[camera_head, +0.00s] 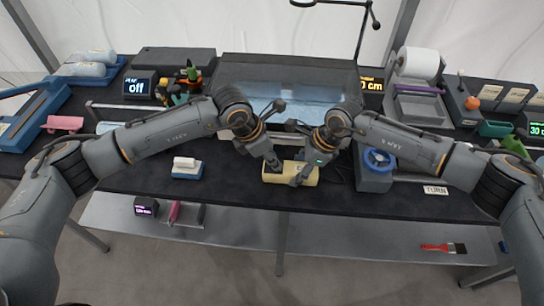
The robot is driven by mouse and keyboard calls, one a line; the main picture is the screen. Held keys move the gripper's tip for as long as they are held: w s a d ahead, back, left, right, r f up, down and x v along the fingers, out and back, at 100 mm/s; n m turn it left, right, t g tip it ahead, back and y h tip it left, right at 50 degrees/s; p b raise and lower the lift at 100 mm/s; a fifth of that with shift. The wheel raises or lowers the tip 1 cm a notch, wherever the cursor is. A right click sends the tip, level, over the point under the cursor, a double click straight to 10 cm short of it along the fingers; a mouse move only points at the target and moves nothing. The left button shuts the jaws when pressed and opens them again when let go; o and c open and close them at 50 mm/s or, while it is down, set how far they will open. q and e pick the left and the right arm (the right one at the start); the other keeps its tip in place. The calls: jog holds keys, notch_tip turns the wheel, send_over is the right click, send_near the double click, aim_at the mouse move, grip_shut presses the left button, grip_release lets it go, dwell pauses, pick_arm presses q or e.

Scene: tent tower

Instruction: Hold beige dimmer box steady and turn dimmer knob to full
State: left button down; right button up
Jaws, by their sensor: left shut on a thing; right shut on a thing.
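The beige dimmer box (283,179) lies on the black bench top near its front edge, in the middle of the head view. My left gripper (275,166) reaches down from the upper left and is shut on the back side of the box. My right gripper (297,180) comes in from the upper right, with its fingertips at the right part of the box's top. It is shut on what looks like the dimmer knob. The knob itself is hidden by the fingers, so its setting cannot be read.
A white-and-blue block (187,167) sits to the left. A large clear-fronted tank (290,75) stands behind. The front bench strip is mostly clear.

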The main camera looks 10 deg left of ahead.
pick_arm(q)
jog(key=m+g, duration=0.1)
jog(key=m, duration=0.2)
jog(key=shift+w+m+h, duration=0.15)
jog(key=shift+m+h, duration=0.15)
jog(key=m+g, duration=0.2)
jog(key=m, duration=0.2)
jog(key=shift+w+m, duration=0.15)
jog(key=shift+m, duration=0.15)
jog(key=m+g, duration=0.1)
jog(key=m, duration=0.2)
jog(key=shift+w+m+g+y, duration=0.1)
jog(key=shift+m+g+y, duration=0.25)
jog(key=shift+m, duration=0.7)
jog(key=shift+m+g+y, duration=0.35)
jog(key=shift+m, duration=0.7)
jog(key=c, duration=1.1)
grip_release()
jog(key=v, duration=1.2)
jog(key=shift+w, duration=0.15)
